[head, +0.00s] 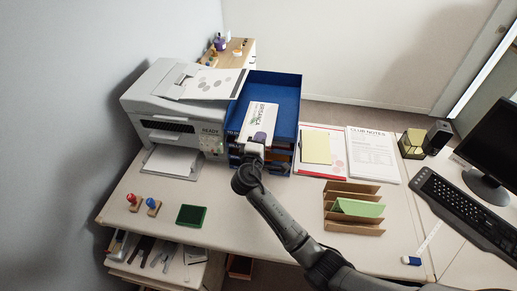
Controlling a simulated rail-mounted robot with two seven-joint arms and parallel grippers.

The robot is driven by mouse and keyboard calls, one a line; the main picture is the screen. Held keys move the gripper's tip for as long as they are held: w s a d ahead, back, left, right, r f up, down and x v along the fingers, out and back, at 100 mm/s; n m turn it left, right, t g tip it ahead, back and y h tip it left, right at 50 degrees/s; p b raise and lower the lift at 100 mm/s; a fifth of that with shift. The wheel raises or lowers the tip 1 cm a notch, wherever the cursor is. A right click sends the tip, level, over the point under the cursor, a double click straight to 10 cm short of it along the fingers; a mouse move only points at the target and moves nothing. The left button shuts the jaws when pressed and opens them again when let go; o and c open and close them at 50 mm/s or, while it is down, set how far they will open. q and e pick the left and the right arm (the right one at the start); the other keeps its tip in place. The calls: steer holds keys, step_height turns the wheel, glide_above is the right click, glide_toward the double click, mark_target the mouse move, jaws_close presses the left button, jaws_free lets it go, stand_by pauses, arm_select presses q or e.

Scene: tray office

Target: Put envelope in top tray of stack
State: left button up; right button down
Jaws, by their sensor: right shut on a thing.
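A white envelope (263,113) with printed lettering and a purple mark is in the grasp of my right gripper (255,147). The gripper is shut on the envelope's near end. The envelope is over the blue top tray (281,83) of the stack, towards its front left. I cannot tell whether it touches the tray floor. The stack's lower trays are partly hidden behind my gripper and wrist. My left gripper is not in view.
A printer (165,107) stands just left of the stack. A clipboard (335,154) and a printed sheet (372,150) lie to the right. A letter sorter (353,190) holds a green item. Stamps and a green pad (191,215) sit at front left.

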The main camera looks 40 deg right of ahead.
mark_target(265, 118)
steer(key=b+x, duration=0.2)
steer(key=x, duration=0.4)
steer(key=shift+w+d+r, duration=0.1)
steer(key=shift+w+d, duration=0.1)
steer(key=shift+w, duration=0.25)
steer(key=shift+b+x, duration=0.65)
steer(key=shift+x, duration=0.4)
steer(key=shift+w+d+r, duration=0.25)
steer(key=shift+w+d, duration=0.2)
steer(key=shift+w, duration=0.15)
steer(key=c, duration=1.2)
jaws_free()
steer(key=shift+o, duration=0.2)
